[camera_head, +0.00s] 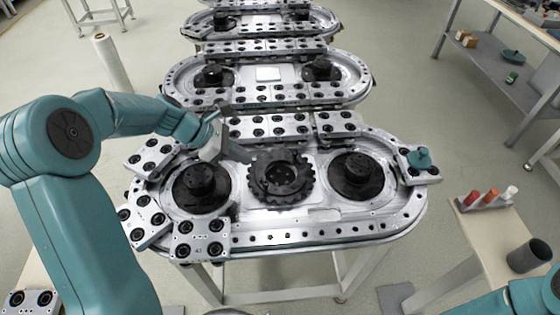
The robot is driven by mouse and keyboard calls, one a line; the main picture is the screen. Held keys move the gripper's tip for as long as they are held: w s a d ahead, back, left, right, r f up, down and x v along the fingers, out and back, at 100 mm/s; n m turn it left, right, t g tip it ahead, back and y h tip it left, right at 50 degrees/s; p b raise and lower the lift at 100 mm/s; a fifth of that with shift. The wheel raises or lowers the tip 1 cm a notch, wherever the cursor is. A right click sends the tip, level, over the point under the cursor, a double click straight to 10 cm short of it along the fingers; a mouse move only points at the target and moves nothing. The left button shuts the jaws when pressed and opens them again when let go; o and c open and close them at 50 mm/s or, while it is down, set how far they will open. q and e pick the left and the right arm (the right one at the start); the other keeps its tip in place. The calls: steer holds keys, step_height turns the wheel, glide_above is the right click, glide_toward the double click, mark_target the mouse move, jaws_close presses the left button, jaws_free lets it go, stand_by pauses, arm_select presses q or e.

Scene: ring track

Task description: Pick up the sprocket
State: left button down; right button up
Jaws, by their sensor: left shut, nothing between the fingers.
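The sprocket (281,179), a dark toothed wheel, lies flat in the middle of the nearest oval ring track (300,238), between two black round hubs. My left arm comes in from the left. My left gripper (245,156) is shut and empty, just to the upper left of the sprocket, near its rim. I cannot tell whether the fingertips touch it. Only part of my right arm (520,298) shows at the lower right; its gripper is out of view.
The left hub (201,187) and right hub (356,176) flank the sprocket. Metal blocks with black rollers line the track; a teal part (421,157) sits on one at the right. A side table holds a dark cup (529,256) and coloured pegs (490,197). More tracks stand behind.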

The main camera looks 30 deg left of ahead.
mark_target(297, 176)
arm_select(q)
steer(key=p+x, duration=0.1)
steer(key=x, duration=0.9)
steer(key=shift+d+f, duration=0.1)
steer(key=shift+d, duration=0.25)
steer(key=shift+w+d+p, duration=0.2)
steer(key=shift+w+d, duration=0.15)
steer(key=shift+d, duration=0.2)
steer(key=shift+w+d+p, duration=0.2)
steer(key=shift+w+d, duration=0.1)
steer(key=shift+d, duration=0.2)
steer(key=shift+w+d, duration=0.15)
steer(key=shift+d, duration=0.2)
steer(key=shift+w+d, duration=0.1)
steer(key=shift+w, duration=0.15)
steer(key=shift+s, duration=0.1)
